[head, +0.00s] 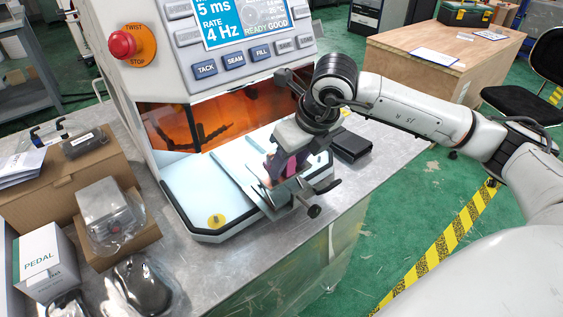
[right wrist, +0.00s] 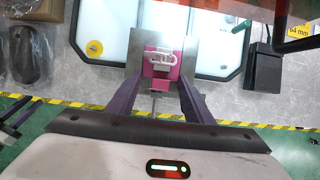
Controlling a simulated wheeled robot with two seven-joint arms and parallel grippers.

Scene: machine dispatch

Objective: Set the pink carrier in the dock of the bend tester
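A black box (head: 351,146) lies right of the deck. Cardboard boxes (head: 70,185), a bagged grey part (head: 108,210) and a white PEDAL box (head: 45,262) crowd the bench's left. A yellow disc (head: 216,221) marks the deck's front left.

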